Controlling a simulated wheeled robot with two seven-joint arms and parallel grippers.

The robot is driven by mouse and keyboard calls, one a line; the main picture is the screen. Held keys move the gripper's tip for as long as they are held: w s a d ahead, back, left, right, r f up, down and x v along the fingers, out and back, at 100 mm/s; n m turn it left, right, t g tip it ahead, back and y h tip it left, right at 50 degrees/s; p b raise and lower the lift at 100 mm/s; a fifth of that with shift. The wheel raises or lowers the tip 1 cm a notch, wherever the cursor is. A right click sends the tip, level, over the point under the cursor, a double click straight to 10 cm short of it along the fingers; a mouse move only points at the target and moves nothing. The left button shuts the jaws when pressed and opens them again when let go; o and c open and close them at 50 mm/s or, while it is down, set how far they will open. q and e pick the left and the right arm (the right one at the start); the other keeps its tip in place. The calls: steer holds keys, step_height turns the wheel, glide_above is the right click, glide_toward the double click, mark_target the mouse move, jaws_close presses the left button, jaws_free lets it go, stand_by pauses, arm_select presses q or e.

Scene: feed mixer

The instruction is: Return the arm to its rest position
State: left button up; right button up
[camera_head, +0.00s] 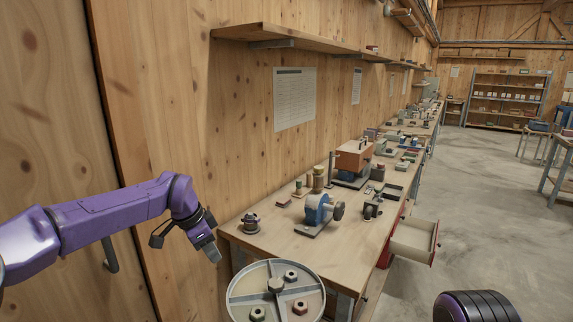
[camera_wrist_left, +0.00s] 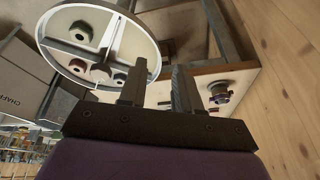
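My left arm, purple, reaches in from the left of the head view. Its left gripper (camera_head: 211,251) hangs beside the near left corner of the workbench (camera_head: 262,238), to the left of and above the round divided tray (camera_head: 318,281). In the left wrist view the left gripper (camera_wrist_left: 157,80) has its two fingers apart with nothing between them. The round tray (camera_wrist_left: 153,50) shows beyond the fingers there, with hex nut-shaped pieces in its compartments. My right gripper is not in view.
A small dark part (camera_head: 250,223) stands at the bench's near corner. A blue machine (camera_head: 318,210) and an orange-topped one (camera_head: 353,157) stand farther along. A drawer (camera_head: 413,241) hangs open at the bench front. The wooden wall is close behind my left arm.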

arm_select(q)
steer(key=s+a+f+m+y, duration=0.3)
steer(key=s+f+m, duration=0.2)
steer(key=f+m, duration=0.35)
steer(key=s+a+f+m+y, duration=0.3)
steer(key=s+f+m+y, duration=0.15)
steer(key=f+m, duration=0.45)
steer(key=s+a+f+m+y, duration=0.3)
steer(key=s+f+m, duration=0.35)
steer(key=f, duration=0.45)
steer(key=s+a+f+m+h, duration=0.1)
steer(key=s+f+m+h, duration=0.1)
steer(key=s+m, duration=1.1)
steer(key=s+a+f+m+h, duration=0.1)
steer(key=s+f+m, duration=0.4)
steer(key=s+m, duration=0.8)
steer(key=m+h, duration=0.1)
steer(key=m, duration=0.2)
steer(key=shift+s+f+m+t, duration=0.15)
steer(key=shift+s+m+t, duration=0.15)
steer(key=shift+m, duration=0.1)
steer(key=shift+w, duration=0.1)
